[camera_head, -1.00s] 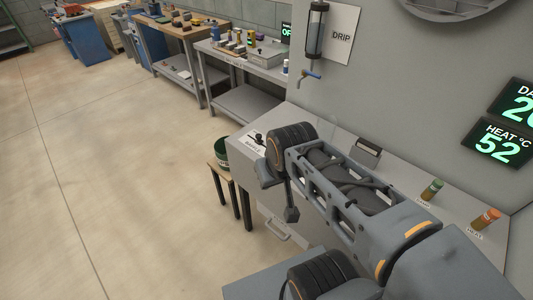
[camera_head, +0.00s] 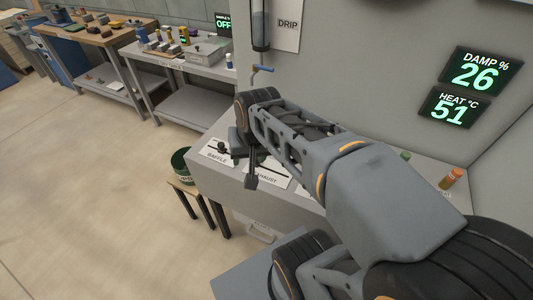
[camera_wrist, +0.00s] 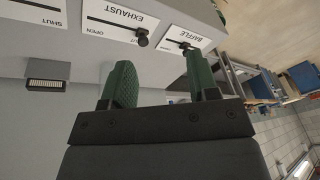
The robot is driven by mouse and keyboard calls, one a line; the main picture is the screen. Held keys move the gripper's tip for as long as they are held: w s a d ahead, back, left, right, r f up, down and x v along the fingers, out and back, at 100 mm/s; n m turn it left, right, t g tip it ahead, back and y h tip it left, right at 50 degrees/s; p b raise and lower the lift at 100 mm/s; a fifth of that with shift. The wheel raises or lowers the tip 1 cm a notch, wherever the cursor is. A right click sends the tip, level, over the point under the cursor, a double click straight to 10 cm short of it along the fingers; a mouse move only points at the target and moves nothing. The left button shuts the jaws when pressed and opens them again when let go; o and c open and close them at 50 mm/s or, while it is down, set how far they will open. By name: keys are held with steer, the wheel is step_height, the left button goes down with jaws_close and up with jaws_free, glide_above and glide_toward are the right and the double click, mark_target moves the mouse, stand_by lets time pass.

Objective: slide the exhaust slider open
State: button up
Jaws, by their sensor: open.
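The exhaust slider is a dark knob (camera_wrist: 142,38) in the slot of the white EXHAUST plate (camera_wrist: 118,18), upside down in the wrist view. The knob stands at the slot end away from the word OPEN. The plate also shows in the head view (camera_head: 268,177), partly behind my arm. My gripper (camera_wrist: 158,62) is open and empty, its two green fingers apart, below the knob in the wrist view. The exhaust knob lies between the fingers' directions, with a visible gap. In the head view my arm hides the exhaust knob.
The BAFFLE plate (camera_head: 219,152) with its own dark knob (camera_head: 222,146) is beside the exhaust plate. Another plate marked SHUT (camera_wrist: 38,10) lies on the other side. A green bucket (camera_head: 182,162) stands on a stool left of the console. Wall displays (camera_head: 477,74) read damp 26, heat 51.

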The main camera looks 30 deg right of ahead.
steer(key=w+d+f+m+g+y+b, duration=0.15)
steer(key=w+d+f+m+y, duration=0.3)
steer(key=w+d+m, duration=0.95)
steer(key=a+f+m, duration=0.1)
steer(key=f, duration=0.3)
steer(key=s+a+f, duration=0.1)
steer(key=a+f, duration=0.1)
steer(key=f, duration=0.2)
steer(key=a+f+m, duration=0.1)
steer(key=a+f, duration=0.1)
steer(key=f, duration=0.2)
steer(key=shift+s+a+f+m+g+h, duration=0.25)
steer(key=shift+s+f+m+g, duration=0.05)
steer(key=shift+s+f+g, duration=0.1)
steer(key=shift+c, duration=0.5)
jaws_close()
